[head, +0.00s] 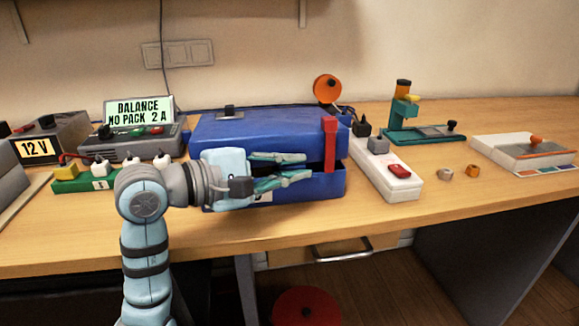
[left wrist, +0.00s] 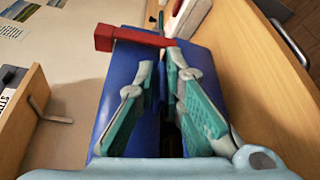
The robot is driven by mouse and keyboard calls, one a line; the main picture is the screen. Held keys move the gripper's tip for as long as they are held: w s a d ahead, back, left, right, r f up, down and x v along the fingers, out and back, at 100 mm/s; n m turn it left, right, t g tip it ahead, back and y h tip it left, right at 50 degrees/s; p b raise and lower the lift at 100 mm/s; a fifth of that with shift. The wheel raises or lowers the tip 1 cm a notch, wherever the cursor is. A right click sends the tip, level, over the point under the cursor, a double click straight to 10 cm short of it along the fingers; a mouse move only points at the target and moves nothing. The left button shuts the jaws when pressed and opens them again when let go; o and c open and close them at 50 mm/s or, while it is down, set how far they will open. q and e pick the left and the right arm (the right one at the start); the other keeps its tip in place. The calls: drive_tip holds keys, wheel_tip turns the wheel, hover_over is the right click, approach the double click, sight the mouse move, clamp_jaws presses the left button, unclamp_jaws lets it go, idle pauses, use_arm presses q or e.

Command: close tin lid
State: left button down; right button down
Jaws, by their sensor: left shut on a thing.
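A blue tin stands on the workbench in the head view, its lid (head: 265,128) lowered but with a dark gap above the tin body (head: 325,188). A red latch strip (head: 330,135) hangs at the lid's right front; it also shows in the left wrist view (left wrist: 125,38). My left gripper (head: 306,166) reaches across the tin's front from the left, fingers pointing right along the gap. It is shut on the tin lid's front edge; in the left wrist view the fingertips (left wrist: 161,65) straddle this blue edge (left wrist: 162,85). The exact contact is partly hidden. My right gripper is out of view.
A balance charger (head: 130,145) and a green block (head: 85,180) stand left of the tin. A white power strip (head: 395,182) with a red switch is close on its right. A teal stand (head: 425,135) is behind. The bench front right is mostly clear.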

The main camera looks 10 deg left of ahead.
use_arm(q)
drive_tip(key=c, duration=1.8)
unclamp_jaws()
drive_tip(key=shift+w, duration=0.1)
drive_tip(key=shift+v, duration=6.05)
